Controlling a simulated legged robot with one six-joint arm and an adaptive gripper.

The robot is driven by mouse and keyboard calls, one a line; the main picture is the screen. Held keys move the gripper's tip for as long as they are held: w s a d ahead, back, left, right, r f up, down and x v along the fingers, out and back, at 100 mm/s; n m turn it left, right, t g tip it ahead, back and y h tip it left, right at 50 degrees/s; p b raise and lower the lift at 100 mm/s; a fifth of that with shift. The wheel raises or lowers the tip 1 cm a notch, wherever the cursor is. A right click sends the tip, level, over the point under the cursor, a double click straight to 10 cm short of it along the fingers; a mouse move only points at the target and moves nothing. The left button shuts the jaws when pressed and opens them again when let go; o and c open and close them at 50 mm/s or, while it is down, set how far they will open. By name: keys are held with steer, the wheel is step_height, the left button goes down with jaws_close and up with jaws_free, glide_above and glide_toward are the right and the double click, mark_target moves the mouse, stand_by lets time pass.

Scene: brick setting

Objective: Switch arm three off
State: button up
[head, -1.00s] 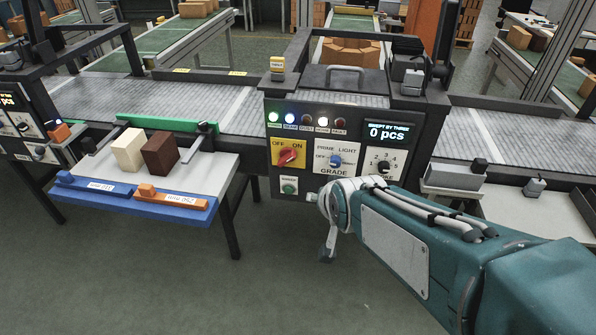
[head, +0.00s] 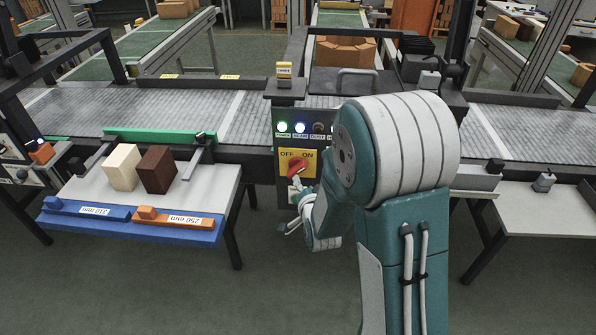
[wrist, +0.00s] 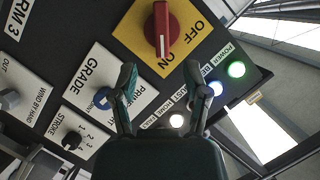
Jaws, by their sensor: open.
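The control panel (head: 288,150) on the dark frame carries a red rotary switch (head: 297,169) on a yellow OFF/ON plate (head: 286,158). In the wrist view the red switch (wrist: 162,28) is at the top, its white-marked end toward ON. A partly cut label (wrist: 18,18) there reads "RM 3". My gripper (wrist: 165,82) is open and empty, its fingers apart and below the red switch in the picture. I see no contact with the switch. In the head view my arm hides much of the panel, and the fingers are small beside its lower left part.
The wrist view shows a blue GRADE knob (wrist: 103,98), a black numbered knob (wrist: 72,140) and a lit green POWER lamp (wrist: 236,69). A table (head: 222,190) with cream (head: 122,167) and brown (head: 157,169) blocks stands left. A conveyor (head: 235,118) runs behind.

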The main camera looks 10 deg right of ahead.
mark_target(297, 173)
steer(key=x, duration=0.7)
steer(key=shift+w+a+f, duration=0.1)
steer(key=shift+w+a, duration=0.1)
steer(key=shift+w, duration=0.1)
steer(key=shift+w+d+f, duration=0.15)
steer(key=shift+w, duration=0.4)
jaws_close()
